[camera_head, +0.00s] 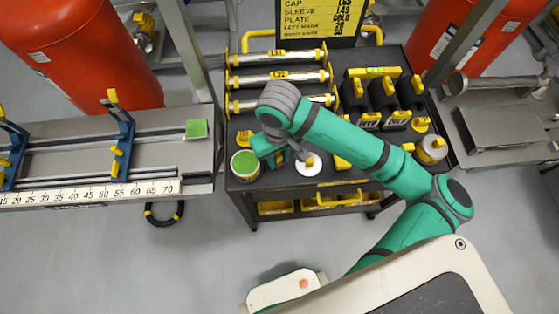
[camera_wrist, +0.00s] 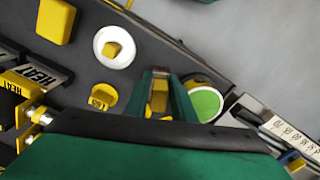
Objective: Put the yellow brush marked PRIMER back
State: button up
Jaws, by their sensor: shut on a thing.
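My gripper (camera_head: 284,156) hangs over the front left of the dark cart top (camera_head: 270,178). In the wrist view its green fingers (camera_wrist: 160,88) are shut on a yellow piece (camera_wrist: 158,98), which looks like the brush. I cannot read a PRIMER mark on it, and its lower part is hidden. A pot with a green top (camera_head: 245,165) stands close to the left of the gripper; it also shows in the wrist view (camera_wrist: 205,102). A white round pot or disc with a yellow block on it (camera_head: 308,164) is close to the right.
Metal rollers (camera_head: 277,78) lie in a yellow rack at the back. Black holders (camera_head: 383,98) and a round tin (camera_head: 431,149) are at the right. A bench with a ruler (camera_head: 90,192) is left. A sign (camera_head: 317,18) stands behind. Yellow bins (camera_head: 320,202) sit below.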

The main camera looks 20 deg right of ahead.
aim_at(280, 163)
jog(key=shift+d+f, duration=0.2)
jog(key=shift+f, duration=1.5)
jog(key=shift+f, duration=0.1)
jog(key=o, duration=1)
notch_tip(280, 163, up, 12)
jog(key=shift+r, duration=0.1)
